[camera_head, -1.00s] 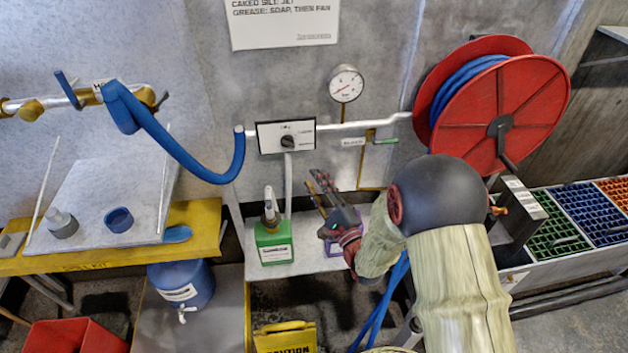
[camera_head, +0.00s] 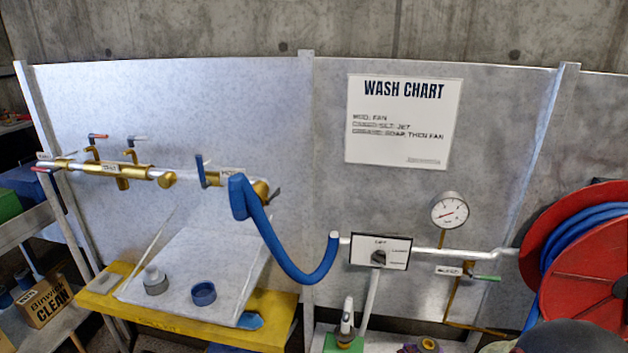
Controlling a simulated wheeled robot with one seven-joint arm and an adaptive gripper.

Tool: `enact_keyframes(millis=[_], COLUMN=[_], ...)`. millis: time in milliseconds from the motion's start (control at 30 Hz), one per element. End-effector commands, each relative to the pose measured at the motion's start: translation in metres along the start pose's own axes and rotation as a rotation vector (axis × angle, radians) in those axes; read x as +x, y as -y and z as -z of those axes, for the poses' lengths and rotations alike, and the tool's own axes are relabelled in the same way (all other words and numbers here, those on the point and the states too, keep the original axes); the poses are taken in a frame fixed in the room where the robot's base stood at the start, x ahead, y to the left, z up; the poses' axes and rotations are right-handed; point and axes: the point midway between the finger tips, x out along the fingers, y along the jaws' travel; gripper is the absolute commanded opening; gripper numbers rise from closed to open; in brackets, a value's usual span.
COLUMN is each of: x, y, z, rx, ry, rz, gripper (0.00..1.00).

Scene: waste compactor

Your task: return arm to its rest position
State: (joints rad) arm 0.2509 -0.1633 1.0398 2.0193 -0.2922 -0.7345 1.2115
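The dark rounded joint of my arm (camera_head: 570,338) shows at the bottom right edge, in front of the red hose reel. A small piece of my arm's pale sleeve (camera_head: 497,347) shows left of it. The rest of my arm is below the picture. My gripper is not in view, so its fingers and anything in them cannot be seen.
A red hose reel (camera_head: 590,265) stands at right. A pressure gauge (camera_head: 449,211), control box (camera_head: 381,251) and blue hose (camera_head: 290,262) are along the wall.

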Motion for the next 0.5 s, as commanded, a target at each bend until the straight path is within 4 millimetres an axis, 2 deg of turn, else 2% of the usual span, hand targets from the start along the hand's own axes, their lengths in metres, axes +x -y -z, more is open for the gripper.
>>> enact_keyframes(millis=[133, 267, 367, 500], x=[-0.02, -0.047, -0.074, -0.121], y=[-0.016, -0.023, -0.023, -0.015], z=[0.003, 0.005, 0.006, 0.004], rx=[-0.202, -0.371, -0.491, -0.647], ry=[0.053, 0.126, 0.196, 0.312], rz=[-0.169, -0.297, -0.379, -0.466], gripper=[0.28, 0.28, 0.28, 0.28])
